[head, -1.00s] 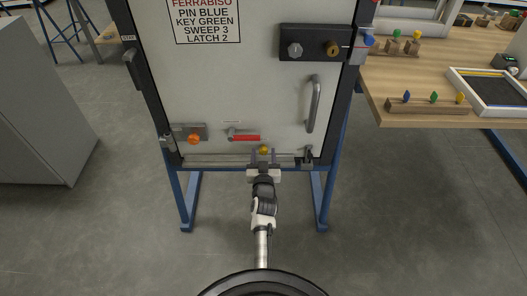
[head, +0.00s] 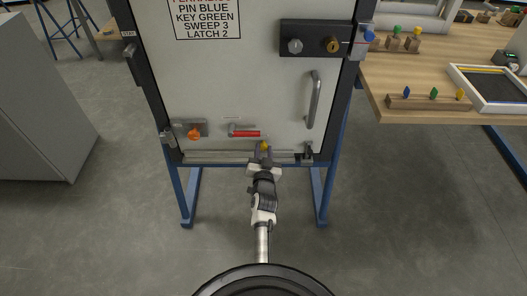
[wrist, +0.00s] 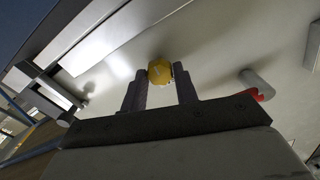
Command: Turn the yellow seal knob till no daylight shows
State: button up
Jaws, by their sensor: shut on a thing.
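The yellow seal knob (head: 264,146) is at the bottom edge of the pale door (head: 270,90), right of the door's middle. My gripper (head: 263,153) reaches up to it from below and is shut on it. In the wrist view the round yellow knob (wrist: 160,71) sits between the tips of my two dark fingers (wrist: 160,87). A grey seal strip (head: 215,157) runs along the door's bottom. My gripper hides part of the strip, and I cannot tell whether daylight shows under it.
A red-handled lever (head: 245,133) and an orange knob (head: 194,134) are left of the yellow knob. A vertical handle (head: 314,100) and a dark lock plate (head: 315,40) are on the right. A wooden table (head: 410,75) stands at the right. The floor in front is clear.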

jog(key=shift+r, duration=0.1)
jog(key=o, duration=1)
jog(key=shift+c, duration=0.2)
jog(key=shift+s, duration=0.1)
